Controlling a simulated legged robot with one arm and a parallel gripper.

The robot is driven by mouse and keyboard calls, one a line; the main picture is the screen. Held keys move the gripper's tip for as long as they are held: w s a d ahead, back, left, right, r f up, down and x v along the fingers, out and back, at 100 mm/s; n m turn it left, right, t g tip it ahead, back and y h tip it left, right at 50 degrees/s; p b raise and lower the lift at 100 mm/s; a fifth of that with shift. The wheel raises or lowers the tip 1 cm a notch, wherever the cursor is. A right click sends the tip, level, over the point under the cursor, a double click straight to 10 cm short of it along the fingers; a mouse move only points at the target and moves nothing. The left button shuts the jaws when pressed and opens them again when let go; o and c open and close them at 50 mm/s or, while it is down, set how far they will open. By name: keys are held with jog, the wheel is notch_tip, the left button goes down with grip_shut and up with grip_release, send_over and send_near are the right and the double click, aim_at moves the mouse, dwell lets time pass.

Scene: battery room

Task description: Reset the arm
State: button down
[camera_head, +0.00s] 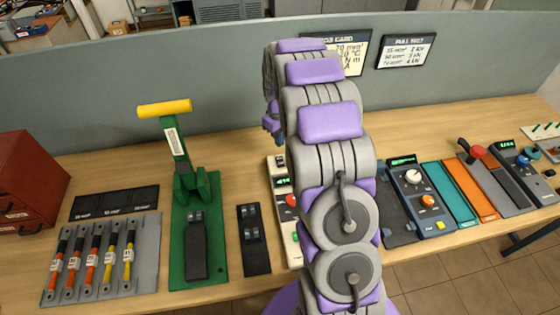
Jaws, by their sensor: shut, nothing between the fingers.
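My arm rises from the bottom middle of the picture, in grey and purple segments, and bends over at the top. My gripper (272,126) shows only in part, as a small purple piece at the left side of the upper arm. It hangs above the back of the bench, in front of the grey partition, apart from the tools. It is shut and holds nothing. The rest of it is hidden behind the arm links.
The wooden bench (120,163) carries a green press with yellow handle (178,140), a rack of cables (100,262), a red drawer cabinet (28,182), and a control unit (420,200) with coloured mats. A grey partition (200,75) closes the back. My arm hides the bench's middle.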

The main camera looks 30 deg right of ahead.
dwell(0.4)
jog(key=s+a+r+m, duration=0.1)
jog(key=s+a+r, duration=0.5)
jog(key=s, duration=0.3)
jog(key=s+a+r, duration=0.5)
jog(key=s+r, duration=0.2)
jog(key=s, duration=0.2)
jog(key=s+a+m+g, duration=0.1)
jog(key=s+a, duration=0.1)
jog(key=s, duration=0.9)
jog(key=s+a+r, duration=0.1)
jog(key=s+a, duration=0.2)
jog(key=s, duration=0.8)
jog(key=shift+a+r+m+g, duration=0.15)
jog(key=shift+a+m+g, duration=0.05)
jog(key=shift+m+g, duration=0.2)
jog(key=shift+w, duration=0.15)
